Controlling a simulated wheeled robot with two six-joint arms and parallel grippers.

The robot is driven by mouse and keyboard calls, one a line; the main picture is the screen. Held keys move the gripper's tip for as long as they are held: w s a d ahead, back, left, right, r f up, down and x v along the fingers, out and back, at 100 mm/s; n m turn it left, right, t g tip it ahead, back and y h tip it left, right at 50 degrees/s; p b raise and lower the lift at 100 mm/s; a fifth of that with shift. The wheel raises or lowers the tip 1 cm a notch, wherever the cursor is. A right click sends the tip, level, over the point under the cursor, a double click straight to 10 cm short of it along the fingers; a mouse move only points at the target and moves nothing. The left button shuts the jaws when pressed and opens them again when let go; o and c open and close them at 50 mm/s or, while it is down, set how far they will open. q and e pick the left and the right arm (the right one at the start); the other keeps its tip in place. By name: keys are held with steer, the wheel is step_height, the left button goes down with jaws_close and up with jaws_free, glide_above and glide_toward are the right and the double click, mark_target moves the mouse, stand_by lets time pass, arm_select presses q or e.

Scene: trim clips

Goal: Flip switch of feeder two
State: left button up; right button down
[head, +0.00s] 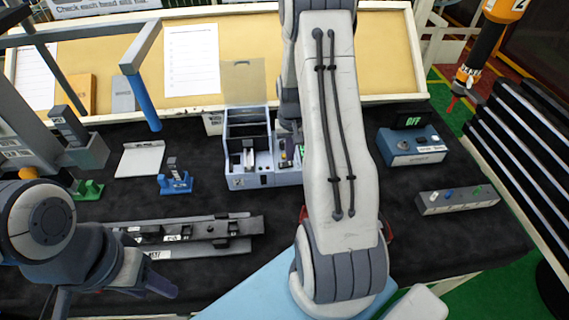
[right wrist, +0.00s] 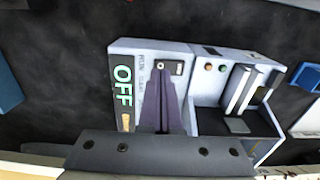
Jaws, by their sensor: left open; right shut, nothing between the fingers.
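A pale grey-blue feeder unit (head: 262,180) stands near the middle of the black table, by the back board. The right wrist view shows this unit (right wrist: 200,55) with a lit OFF display (right wrist: 122,88) on its switch panel, and an open bay beside it. A small switch (right wrist: 162,66) on a dark plate lies at the tips of my right gripper (right wrist: 161,78). Its purple fingers are shut and empty over the panel; touching or apart, I cannot tell. My left gripper (head: 105,291) is open and empty at lower left.
A blue box with knobs and an OFF display (head: 410,145) and a grey switch strip (head: 458,199) stand at the right. A dark rail (head: 185,234), a blue clip holder (head: 175,184) and a white plate (head: 139,158) lie left.

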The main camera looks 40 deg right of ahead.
mark_target(290, 163)
steer(key=shift+f+b, duration=0.7)
steer(key=shift+f, duration=0.25)
stand_by(0.7)
steer(key=shift+r, duration=0.1)
step_height(290, 163, up, 7)
steer(key=p, duration=0.5)
steer(key=shift+p, duration=0.4)
